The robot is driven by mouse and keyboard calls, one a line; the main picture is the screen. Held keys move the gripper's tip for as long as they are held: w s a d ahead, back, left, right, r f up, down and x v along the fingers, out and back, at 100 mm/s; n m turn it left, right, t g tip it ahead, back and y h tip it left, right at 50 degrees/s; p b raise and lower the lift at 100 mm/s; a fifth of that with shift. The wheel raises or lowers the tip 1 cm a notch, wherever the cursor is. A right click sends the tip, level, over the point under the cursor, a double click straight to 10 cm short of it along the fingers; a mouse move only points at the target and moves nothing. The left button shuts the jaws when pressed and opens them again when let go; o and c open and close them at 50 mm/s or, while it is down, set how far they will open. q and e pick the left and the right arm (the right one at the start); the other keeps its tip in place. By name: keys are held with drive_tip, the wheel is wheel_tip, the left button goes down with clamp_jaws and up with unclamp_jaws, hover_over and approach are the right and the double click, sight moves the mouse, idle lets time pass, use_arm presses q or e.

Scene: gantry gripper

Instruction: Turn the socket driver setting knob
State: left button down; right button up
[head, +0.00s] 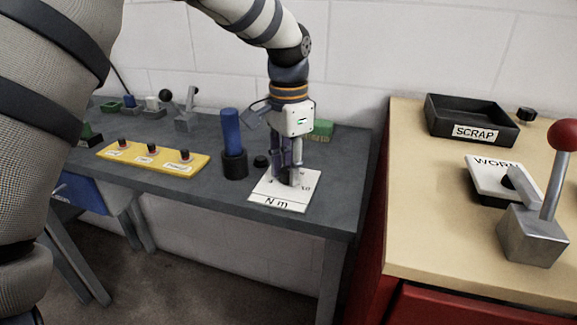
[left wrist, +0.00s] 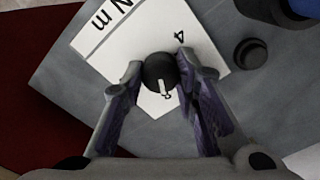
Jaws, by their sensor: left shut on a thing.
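The setting knob (left wrist: 160,70) is round and black with a white pointer line. It sits on a white dial plate (left wrist: 103,52) marked "N m", with the numbers 4 and 8 visible in the left wrist view. The pointer line is at the 8. My left gripper (left wrist: 158,62) is shut on the knob, one finger on each side. In the head view my left gripper (head: 288,178) points down at the dial plate (head: 275,203) on the grey bench and largely hides the knob. My right gripper is not in view.
A blue-handled driver in a black holder (head: 234,163) and a small black button (head: 261,162) stand left of the plate. A yellow button panel (head: 150,160) lies further left. A green box (head: 319,130) is behind. A tan bench (head: 425,200) with a scrap tray (head: 470,136) is right.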

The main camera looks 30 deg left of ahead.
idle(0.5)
use_arm(q)
drive_tip(key=c, duration=1.2)
unclamp_jaws()
drive_tip(key=shift+c, duration=0.2)
drive_tip(key=shift+r, duration=0.1)
drive_tip(key=shift+a+r, duration=0.1)
wheel_tip(320, 180, up, 12)
drive_tip(key=shift+d+f, duration=0.2)
drive_tip(key=shift+d, duration=0.05)
